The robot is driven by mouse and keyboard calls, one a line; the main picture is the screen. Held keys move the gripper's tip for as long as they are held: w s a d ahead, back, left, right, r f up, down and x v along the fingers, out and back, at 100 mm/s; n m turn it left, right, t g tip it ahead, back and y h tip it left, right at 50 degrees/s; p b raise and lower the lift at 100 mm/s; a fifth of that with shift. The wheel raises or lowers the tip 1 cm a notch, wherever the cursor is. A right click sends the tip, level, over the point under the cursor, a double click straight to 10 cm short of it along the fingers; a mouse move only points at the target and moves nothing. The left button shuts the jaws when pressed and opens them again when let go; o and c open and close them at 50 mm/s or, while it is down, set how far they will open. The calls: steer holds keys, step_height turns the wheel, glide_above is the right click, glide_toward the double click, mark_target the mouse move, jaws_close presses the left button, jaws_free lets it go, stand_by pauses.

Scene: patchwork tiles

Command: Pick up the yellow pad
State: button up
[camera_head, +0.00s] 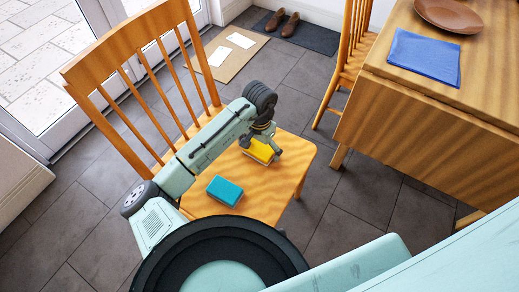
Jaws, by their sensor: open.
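The yellow pad (260,149) lies on the seat of a wooden chair (290,172), toward its back right part. Part of the pad is hidden behind my gripper (264,146). My gripper is open and hangs at the end of my arm, over or right at the pad. I cannot tell whether the fingers touch the pad or stand around it.
A teal sponge-like block (225,191) lies on the same seat, in front and to the left. The slatted chair back (143,75) rises behind my arm. A wooden table (420,115) with a blue cloth (425,58) and a brown plate (449,14) stands at right.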

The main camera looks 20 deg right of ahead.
mark_target(260, 148)
steer(key=shift+c, duration=0.6)
steer(key=c, duration=1)
steer(key=shift+o, duration=0.2)
steer(key=shift+r, duration=0.6)
step_height(260, 148, up, 2)
steer(key=shift+r, duration=0.15)
steer(key=s, duration=0.5)
steer(key=s+r, duration=0.1)
steer(key=s, duration=0.4)
steer(key=s+d+b, duration=0.1)
steer(key=s, duration=0.5)
steer(key=shift+r, duration=0.25)
steer(key=o, duration=0.6)
steer(key=c, duration=0.5)
